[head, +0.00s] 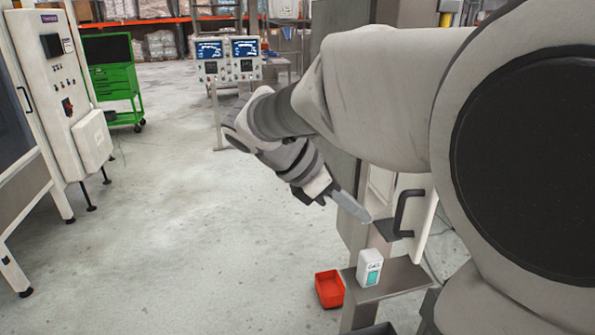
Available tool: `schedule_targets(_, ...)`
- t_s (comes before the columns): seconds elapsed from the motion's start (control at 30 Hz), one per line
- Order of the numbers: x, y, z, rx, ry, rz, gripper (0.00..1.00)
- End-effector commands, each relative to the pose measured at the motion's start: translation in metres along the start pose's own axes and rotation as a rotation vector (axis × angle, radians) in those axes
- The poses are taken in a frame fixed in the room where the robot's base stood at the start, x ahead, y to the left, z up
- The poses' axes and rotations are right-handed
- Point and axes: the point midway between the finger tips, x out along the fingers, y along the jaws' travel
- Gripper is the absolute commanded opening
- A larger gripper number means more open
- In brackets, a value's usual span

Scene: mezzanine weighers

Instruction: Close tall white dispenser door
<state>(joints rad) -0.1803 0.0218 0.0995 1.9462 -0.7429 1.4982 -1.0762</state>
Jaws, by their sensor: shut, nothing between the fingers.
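The white dispenser door (424,228) shows at right of centre as a narrow, pale panel, seen at a steep angle. It appears to stand open, out from the dispenser body (381,187). A black bar handle (401,210) is on the door. My gripper (364,214) is shut and empty, its tip just left of the handle. Whether the tip touches anything is not clear. My arm hides the upper part of the dispenser and much of the door.
A white control cabinet (62,90), green cart (112,76) and twin-screen stand (228,62) stand farther left. The middle floor is clear.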

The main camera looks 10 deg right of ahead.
Motion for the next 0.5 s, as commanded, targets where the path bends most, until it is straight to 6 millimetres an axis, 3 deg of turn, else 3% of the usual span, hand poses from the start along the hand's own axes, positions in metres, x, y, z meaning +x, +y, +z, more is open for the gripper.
schedule_targets(0.03, 0.010, -0.001, 0.000, 0.000, -0.001, -0.003, 0.00)
schedule_targets(0.2, 0.025, -0.001, 0.020, 0.002, 0.001, -0.001, 0.00)
schedule_targets(0.5, 0.035, 0.000, 0.029, 0.000, 0.000, 0.000, 0.00)
